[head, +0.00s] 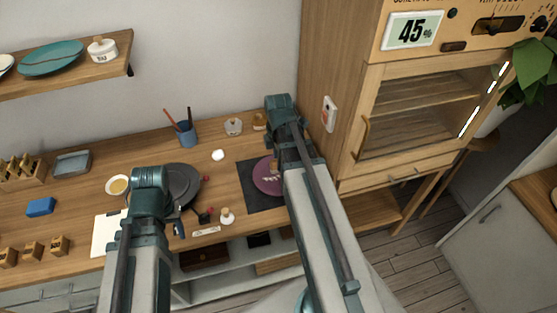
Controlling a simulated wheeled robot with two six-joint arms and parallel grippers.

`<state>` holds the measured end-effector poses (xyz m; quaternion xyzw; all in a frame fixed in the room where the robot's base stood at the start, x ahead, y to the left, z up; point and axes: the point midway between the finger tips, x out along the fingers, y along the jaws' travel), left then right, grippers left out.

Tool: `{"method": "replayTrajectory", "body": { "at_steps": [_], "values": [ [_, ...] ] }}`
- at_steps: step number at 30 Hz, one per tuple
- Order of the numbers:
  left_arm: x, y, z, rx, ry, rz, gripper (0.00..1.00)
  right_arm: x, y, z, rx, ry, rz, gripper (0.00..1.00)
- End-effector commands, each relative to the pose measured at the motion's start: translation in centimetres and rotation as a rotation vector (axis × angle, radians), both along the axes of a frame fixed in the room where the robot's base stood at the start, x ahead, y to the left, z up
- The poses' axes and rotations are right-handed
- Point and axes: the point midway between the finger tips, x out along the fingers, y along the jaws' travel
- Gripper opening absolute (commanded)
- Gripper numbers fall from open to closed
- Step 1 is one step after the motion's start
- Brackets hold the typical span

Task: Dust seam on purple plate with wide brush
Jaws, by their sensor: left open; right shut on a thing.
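The purple plate (266,180) lies on a dark square mat (258,200) on the wooden counter. Pale marks show on its face; I cannot tell the state of the seam. My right arm crosses in front of the plate's right part and hides it. The jaws of my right gripper are hidden behind that arm, and I cannot make out the wide brush.
A blue cup (187,133) with sticks stands at the back. A yellow-filled bowl (118,186), white sheet (103,237), blue block (41,207) and grey tray (72,164) lie left. A small bottle (227,216) stands near the front edge. A wooden cabinet (350,150) bounds the right.

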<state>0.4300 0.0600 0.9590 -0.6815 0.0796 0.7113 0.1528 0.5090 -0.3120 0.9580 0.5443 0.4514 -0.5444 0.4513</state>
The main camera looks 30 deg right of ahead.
Motion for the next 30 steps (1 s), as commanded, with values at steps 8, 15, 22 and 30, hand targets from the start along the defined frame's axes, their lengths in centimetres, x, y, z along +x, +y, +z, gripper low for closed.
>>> {"method": "replayTrajectory", "body": {
  "at_steps": [8, 15, 22, 30],
  "values": [
    [0.0, 0.0, -0.5, 0.000, 0.000, 0.000, 0.50, 0.0, 0.0, -0.5, 0.000, 0.000, 0.000, 0.00],
    [0.0, 0.0, -0.7, 0.000, 0.000, 0.000, 0.50, 0.2, 0.3, -0.7, 0.000, 0.000, 0.001, 0.00],
    [0.0, 0.0, -1.4, 0.000, 0.000, 0.000, 0.50, 0.9, 2.1, -1.4, 0.000, 0.000, 0.003, 0.00],
    [0.0, 0.0, -1.4, 0.000, 0.000, 0.000, 0.50, 1.1, 2.7, -1.4, 0.000, 0.000, 0.000, 0.00]
  ]
}}
